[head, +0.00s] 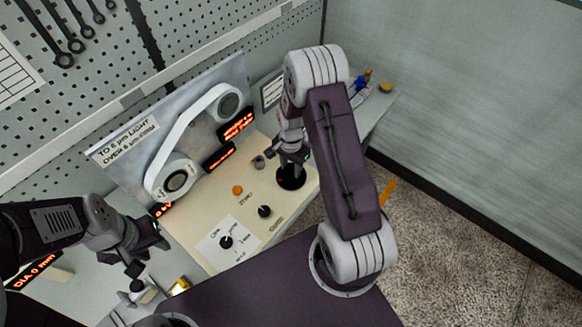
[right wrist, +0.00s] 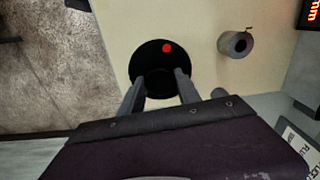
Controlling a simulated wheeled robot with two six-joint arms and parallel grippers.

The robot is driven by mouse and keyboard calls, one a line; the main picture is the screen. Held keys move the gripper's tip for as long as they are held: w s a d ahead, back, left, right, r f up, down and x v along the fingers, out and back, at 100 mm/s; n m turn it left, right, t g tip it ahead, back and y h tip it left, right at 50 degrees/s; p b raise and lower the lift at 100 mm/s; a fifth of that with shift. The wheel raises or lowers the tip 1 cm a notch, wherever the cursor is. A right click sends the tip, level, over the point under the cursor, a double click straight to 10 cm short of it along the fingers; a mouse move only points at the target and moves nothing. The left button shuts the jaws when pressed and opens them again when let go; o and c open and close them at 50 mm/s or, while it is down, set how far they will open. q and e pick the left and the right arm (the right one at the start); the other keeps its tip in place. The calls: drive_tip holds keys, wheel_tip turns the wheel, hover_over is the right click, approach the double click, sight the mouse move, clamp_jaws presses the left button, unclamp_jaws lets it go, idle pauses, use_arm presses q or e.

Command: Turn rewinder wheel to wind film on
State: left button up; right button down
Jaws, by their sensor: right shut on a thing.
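The rewinder wheel (head: 291,177) is a black disc on the right end of the cream panel. In the right wrist view the black wheel (right wrist: 150,55) carries a red dot near its upper right edge. My right gripper (head: 287,162) is over the wheel, and its two fingers (right wrist: 160,88) are shut on a black part of it. The exact contact is hard to see. White film (head: 185,130) runs as a loop around a lower left spool (head: 176,182) and an upper right spool (head: 229,104). My left gripper (head: 138,274) hangs over the bench at left, apart from the wheel; its jaw gap is unclear.
The cream panel (head: 203,215) bears black knobs (head: 264,211) and an orange button (head: 237,190). A small grey cylinder (right wrist: 236,43) stands beside the wheel. Red displays (head: 236,125) sit by the spools. A pegboard with wrenches is behind; open floor is at right.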

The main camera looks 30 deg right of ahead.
sight(291, 169)
drive_tip(key=shift+w+m, duration=0.1)
drive_tip(key=shift+m, duration=0.5)
drive_tip(key=c, duration=0.9)
unclamp_jaws()
drive_tip(key=shift+o, duration=0.2)
drive_tip(key=shift+r, duration=0.15)
wheel_tip(291, 169, up, 9)
drive_tip(key=b, duration=0.1)
